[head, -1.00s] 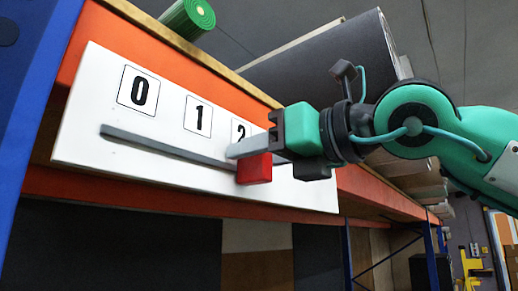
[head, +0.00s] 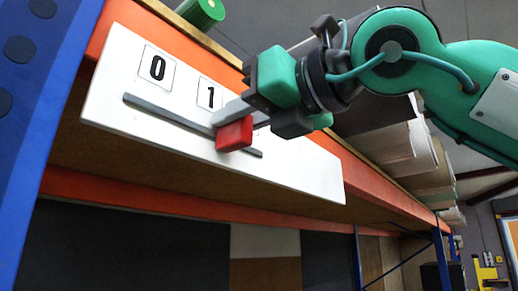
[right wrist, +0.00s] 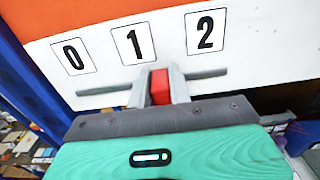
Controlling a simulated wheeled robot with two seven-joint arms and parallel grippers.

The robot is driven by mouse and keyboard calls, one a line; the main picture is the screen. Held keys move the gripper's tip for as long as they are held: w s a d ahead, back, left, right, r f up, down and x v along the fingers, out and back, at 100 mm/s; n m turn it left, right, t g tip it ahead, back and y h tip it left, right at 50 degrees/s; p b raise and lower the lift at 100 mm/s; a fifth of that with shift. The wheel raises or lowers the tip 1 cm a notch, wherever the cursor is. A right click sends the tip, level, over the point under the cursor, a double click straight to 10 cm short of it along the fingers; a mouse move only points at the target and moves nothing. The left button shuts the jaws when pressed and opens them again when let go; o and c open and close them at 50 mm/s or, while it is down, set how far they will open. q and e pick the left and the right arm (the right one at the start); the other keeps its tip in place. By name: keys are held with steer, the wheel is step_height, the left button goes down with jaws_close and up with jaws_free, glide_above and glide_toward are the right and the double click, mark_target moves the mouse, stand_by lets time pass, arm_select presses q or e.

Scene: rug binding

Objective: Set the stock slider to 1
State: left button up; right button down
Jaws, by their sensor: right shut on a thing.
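A white board (head: 300,172) carries the number cards 0 (head: 157,68) and 1 (head: 210,93); the 2 is hidden behind my gripper in the head view but shows in the right wrist view (right wrist: 205,32). A grey slot (head: 165,113) runs below the numbers. The red slider knob (head: 234,134) sits on this slot between 1 and 2, nearer 1. My right gripper (head: 228,119) is shut on the knob, with one finger on each side of it in the right wrist view (right wrist: 160,88). My left gripper is not in view.
The board is fixed to an orange shelf beam (head: 118,203) beside a blue upright (head: 40,110). The slot left of the knob is clear.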

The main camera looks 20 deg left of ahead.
steer(key=shift+s+a+b, duration=0.2)
steer(key=shift+s+b, duration=0.05)
steer(key=shift+s, duration=0.3)
steer(key=shift+s+a+b, duration=0.2)
steer(key=shift+s, duration=0.35)
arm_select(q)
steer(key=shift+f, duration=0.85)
arm_select(e)
steer(key=c, duration=1.3)
jaws_free()
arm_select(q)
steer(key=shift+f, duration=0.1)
arm_select(e)
steer(key=shift+d, duration=0.1)
steer(key=shift+s+d+f, duration=0.1)
steer(key=shift+d, duration=0.15)
arm_select(q)
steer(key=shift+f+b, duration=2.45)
steer(key=shift+b, duration=0.05)
arm_select(e)
steer(key=shift+v, duration=6.55)
